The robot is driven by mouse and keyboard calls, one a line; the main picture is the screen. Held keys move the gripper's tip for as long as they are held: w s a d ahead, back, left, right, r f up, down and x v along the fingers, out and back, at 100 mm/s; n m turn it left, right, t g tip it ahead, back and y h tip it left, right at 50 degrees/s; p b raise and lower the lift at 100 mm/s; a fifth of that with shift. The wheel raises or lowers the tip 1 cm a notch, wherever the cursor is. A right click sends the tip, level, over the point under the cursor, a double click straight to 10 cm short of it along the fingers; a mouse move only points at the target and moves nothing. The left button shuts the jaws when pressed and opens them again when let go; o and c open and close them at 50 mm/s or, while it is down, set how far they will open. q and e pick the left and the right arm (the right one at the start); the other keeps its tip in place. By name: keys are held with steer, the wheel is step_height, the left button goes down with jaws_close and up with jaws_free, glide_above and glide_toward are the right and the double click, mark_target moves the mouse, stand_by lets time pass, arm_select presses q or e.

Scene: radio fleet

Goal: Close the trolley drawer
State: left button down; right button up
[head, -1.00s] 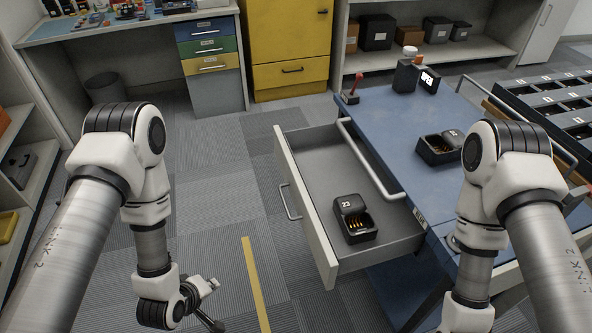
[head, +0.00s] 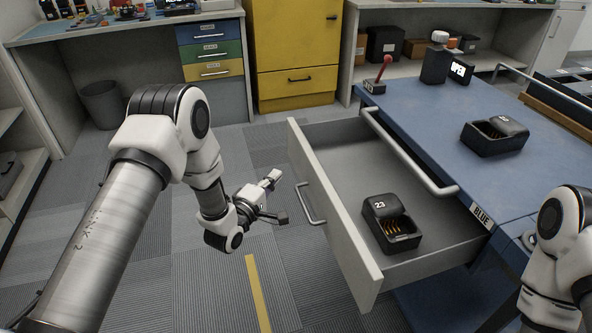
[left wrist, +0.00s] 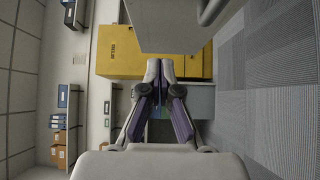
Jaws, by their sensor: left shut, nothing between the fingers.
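The trolley drawer (head: 338,218) is pulled out toward the left from the blue-topped trolley (head: 430,125). Its pale front panel carries a metal handle (head: 312,205). A black charger box marked 23 (head: 392,236) lies inside the drawer near its near end. My left gripper (head: 278,198) is just left of the drawer front, near the handle, with a small gap to it. In the left wrist view its fingers (left wrist: 160,70) are together with nothing between them, and a grey panel edge shows above. My right gripper is not in view; only part of the right arm shows at the lower right.
A yellow cabinet (head: 297,55) stands behind. Carpet floor left of the drawer is free.

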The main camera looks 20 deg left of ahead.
mark_target(302, 160)
arm_select(q)
steer(key=w+d, duration=0.2)
steer(key=w, duration=0.1)
steer(key=w+d, duration=0.1)
steer(key=w, duration=0.1)
steer(key=shift+w+d+b, duration=0.15)
steer(key=shift+w+b, duration=0.05)
steer(key=shift+b, duration=0.1)
steer(key=shift+w+d, duration=0.25)
steer(key=shift+d, duration=0.1)
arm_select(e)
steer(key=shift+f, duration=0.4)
